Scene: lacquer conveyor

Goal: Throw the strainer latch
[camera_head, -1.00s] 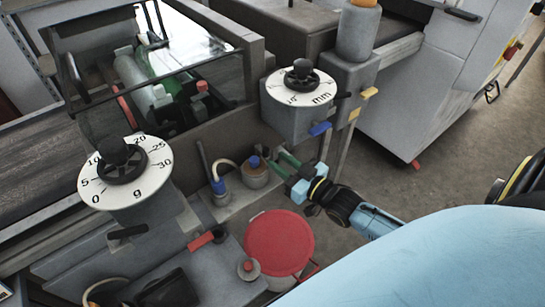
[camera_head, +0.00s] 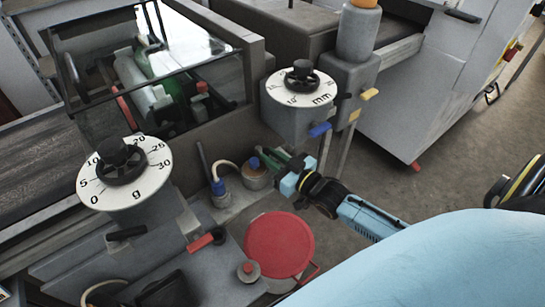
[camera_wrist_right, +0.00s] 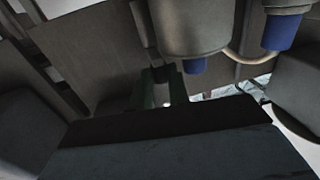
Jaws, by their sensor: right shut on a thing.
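The strainer appears to be the small grey pot (camera_head: 256,178) with a blue knob, low against the machine's side; it also shows in the wrist view as a grey cylinder (camera_wrist_right: 188,28). My right gripper (camera_head: 274,160) is at the right side of this pot, its green fingers close together beside the blue knob. In the wrist view my right fingers (camera_wrist_right: 157,92) look shut on a small part next to the pot. I take this part to be the strainer latch, mostly hidden by the fingers. My left gripper is in neither view.
A red-lidded bucket (camera_head: 279,245) is below my right gripper. Open floor (camera_head: 450,150) lies to the right.

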